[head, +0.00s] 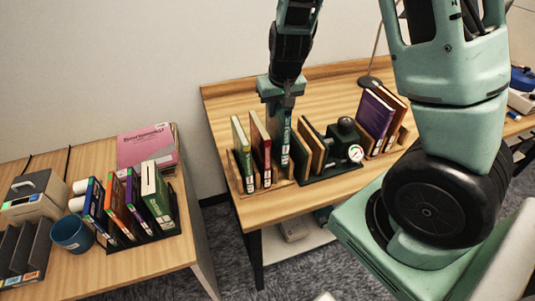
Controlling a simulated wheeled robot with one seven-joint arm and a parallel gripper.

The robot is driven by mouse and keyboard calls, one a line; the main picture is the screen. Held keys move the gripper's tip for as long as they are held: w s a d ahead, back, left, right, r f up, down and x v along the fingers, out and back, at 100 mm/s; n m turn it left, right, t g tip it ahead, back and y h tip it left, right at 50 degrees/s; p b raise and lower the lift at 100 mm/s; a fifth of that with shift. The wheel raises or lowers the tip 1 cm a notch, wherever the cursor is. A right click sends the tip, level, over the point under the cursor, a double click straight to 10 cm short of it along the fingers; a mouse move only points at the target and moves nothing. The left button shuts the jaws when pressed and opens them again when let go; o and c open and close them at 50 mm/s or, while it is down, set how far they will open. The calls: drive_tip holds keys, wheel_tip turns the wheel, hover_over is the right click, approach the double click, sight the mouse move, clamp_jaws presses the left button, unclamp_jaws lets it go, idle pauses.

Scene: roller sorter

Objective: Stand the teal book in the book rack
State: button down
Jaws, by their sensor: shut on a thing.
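My gripper (281,99) reaches down from above over the middle table and is shut on the top of the teal book (285,146). The book is upright, with its dark spine and a white label facing me. It is in line with the wooden book rack (233,168), beside the red book (262,150) on its left. A pale green book (242,155) stands further left in the rack. Wooden panels (309,152) are just right of the teal book. I cannot tell whether the book's lower edge touches the rack floor.
A dark device with a round gauge (355,153) is right of the rack. Purple (375,118) and brown books stand further right. On the left table are a black rack of several books, a pink book (147,147), a blue mug (72,234) and a grey-beige box. The middle table's front strip is clear.

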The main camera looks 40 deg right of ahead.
sight(276, 130)
wheel_tip(276, 130, down, 8)
drive_tip(key=shift+r, duration=0.1)
idle(0.4)
drive_tip(key=shift+f, duration=0.2)
drive_tip(key=c, duration=1.3)
unclamp_jaws()
drive_tip(key=shift+c, duration=0.2)
drive_tip(key=shift+r, duration=0.15)
